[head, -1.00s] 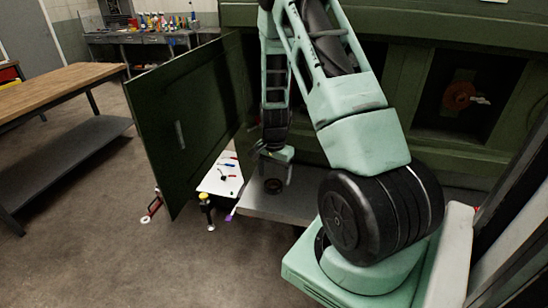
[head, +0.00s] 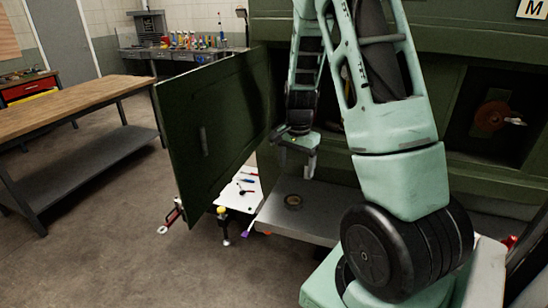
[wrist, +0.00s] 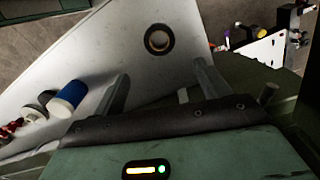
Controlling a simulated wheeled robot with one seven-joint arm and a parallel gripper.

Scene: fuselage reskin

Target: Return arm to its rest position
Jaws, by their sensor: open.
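My arm, pale green with black joints, stands at the right of the head view and reaches forward and down. My gripper (head: 311,168) hangs above a grey shelf (head: 311,224) in front of the green fuselage panel. In the wrist view my gripper (wrist: 160,88) has its two fingers spread apart with nothing between them. A dark ring (wrist: 159,39) lies on the pale surface beyond the fingertips. The same ring (head: 293,201) shows on the shelf in the head view, below my gripper and apart from it.
An open green door (head: 215,130) stands left of my gripper. A blue and white cylinder (wrist: 69,98) lies left of the fingers. A wooden workbench (head: 75,105) stands far left. The floor between is clear.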

